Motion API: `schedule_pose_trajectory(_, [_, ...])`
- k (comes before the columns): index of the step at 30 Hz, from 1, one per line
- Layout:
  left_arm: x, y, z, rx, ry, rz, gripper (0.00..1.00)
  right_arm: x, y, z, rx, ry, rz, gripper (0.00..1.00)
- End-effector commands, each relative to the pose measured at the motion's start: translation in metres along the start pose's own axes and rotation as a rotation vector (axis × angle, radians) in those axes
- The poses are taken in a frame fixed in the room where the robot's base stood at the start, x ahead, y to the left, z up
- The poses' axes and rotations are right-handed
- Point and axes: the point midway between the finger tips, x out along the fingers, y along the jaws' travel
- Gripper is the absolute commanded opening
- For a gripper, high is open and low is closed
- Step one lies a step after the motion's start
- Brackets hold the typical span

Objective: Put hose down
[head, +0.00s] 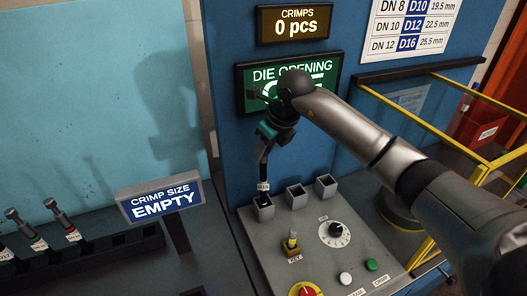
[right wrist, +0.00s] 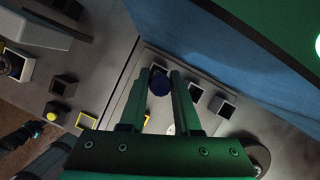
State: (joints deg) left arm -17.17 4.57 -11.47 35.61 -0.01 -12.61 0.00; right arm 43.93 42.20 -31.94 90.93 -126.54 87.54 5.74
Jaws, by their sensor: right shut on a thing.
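My right gripper (head: 268,130) comes in from the right and points down in front of the blue machine. It is shut on the upper end of a short black hose (head: 263,172) with a white label near its lower end. The hose hangs nearly upright, its lower end at the mouth of the left square holder (head: 264,211); how deep it sits is not clear. In the right wrist view the hose's dark blue round end (right wrist: 160,83) shows between the two fingers (right wrist: 160,88). My left gripper is not in the head view.
Two more square holders, a middle one (head: 297,198) and a right one (head: 326,187), look empty. The panel in front carries a dial (head: 334,234), a key switch (head: 291,248) and buttons. A "CRIMP SIZE EMPTY" sign (head: 160,200) stands left. A yellow-framed guard (head: 440,120) is at right.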

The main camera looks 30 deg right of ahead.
Motion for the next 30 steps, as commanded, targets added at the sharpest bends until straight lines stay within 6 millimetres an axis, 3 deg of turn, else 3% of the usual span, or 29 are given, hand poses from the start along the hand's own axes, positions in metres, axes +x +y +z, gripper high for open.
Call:
schedule_pose_trajectory(1, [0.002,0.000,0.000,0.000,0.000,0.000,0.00,0.002,0.000,-0.001,0.000,0.001,0.000,0.32])
schedule_pose_trajectory(9, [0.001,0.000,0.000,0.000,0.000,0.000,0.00,0.001,0.000,-0.001,0.000,0.001,0.000,0.61])
schedule_pose_trajectory(19, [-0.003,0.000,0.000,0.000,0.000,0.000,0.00,-0.003,0.000,0.001,0.000,0.000,0.000,0.61])
schedule_pose_trajectory(23, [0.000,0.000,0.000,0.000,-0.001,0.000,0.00,-0.021,-0.002,0.002,-0.001,-0.004,-0.003,0.61])
schedule_pose_trajectory(30, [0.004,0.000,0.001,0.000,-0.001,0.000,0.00,-0.075,-0.001,0.002,-0.001,-0.004,-0.004,0.61])
